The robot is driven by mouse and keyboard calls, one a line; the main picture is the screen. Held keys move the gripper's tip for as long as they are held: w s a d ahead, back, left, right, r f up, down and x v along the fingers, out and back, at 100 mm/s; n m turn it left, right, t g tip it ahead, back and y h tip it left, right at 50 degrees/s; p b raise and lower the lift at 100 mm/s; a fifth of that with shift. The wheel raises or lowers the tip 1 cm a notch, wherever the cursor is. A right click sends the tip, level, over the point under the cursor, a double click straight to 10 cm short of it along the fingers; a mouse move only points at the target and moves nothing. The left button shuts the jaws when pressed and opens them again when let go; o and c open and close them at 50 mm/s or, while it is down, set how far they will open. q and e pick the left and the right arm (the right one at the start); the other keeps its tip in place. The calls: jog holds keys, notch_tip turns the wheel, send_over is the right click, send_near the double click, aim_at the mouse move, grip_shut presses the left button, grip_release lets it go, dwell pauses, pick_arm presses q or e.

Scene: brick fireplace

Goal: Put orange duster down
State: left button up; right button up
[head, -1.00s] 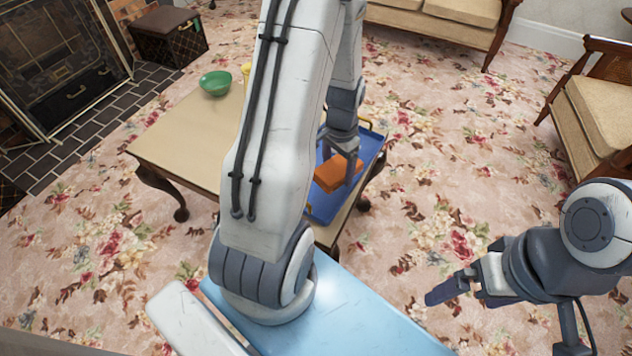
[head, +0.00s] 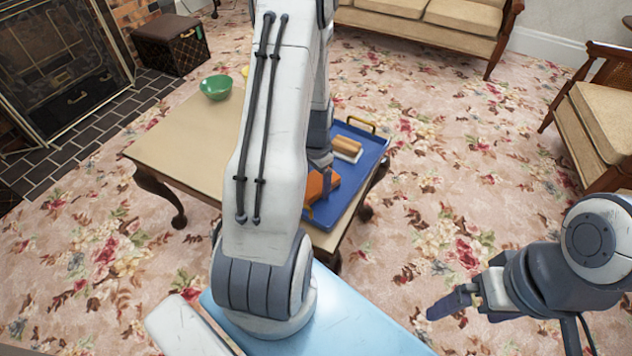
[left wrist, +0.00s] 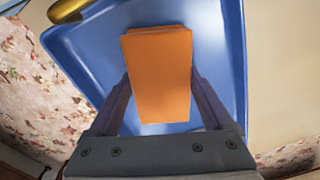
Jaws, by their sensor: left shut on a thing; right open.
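The orange duster (head: 318,187) is at the near part of the blue tray (head: 347,203), partly hidden behind my left arm in the head view. My left gripper (head: 322,163) is shut on it. In the left wrist view the orange duster (left wrist: 158,75) sits between the two fingers of my left gripper (left wrist: 162,98), with the blue tray (left wrist: 225,50) behind it. I cannot tell whether the duster touches the tray. My right gripper (head: 455,300) is open and empty, over the floor at the right.
The tray rests on a wooden table (head: 185,135). A brush with a tan handle (head: 346,146) lies in the tray's far part, near a yellow tray handle (head: 361,124).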

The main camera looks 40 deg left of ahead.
aim_at(316, 181)
pick_arm(q)
jog(key=shift+f, duration=0.1)
jog(key=o, duration=1.1)
notch_tip(316, 181, up, 12)
jog(key=p, duration=0.4)
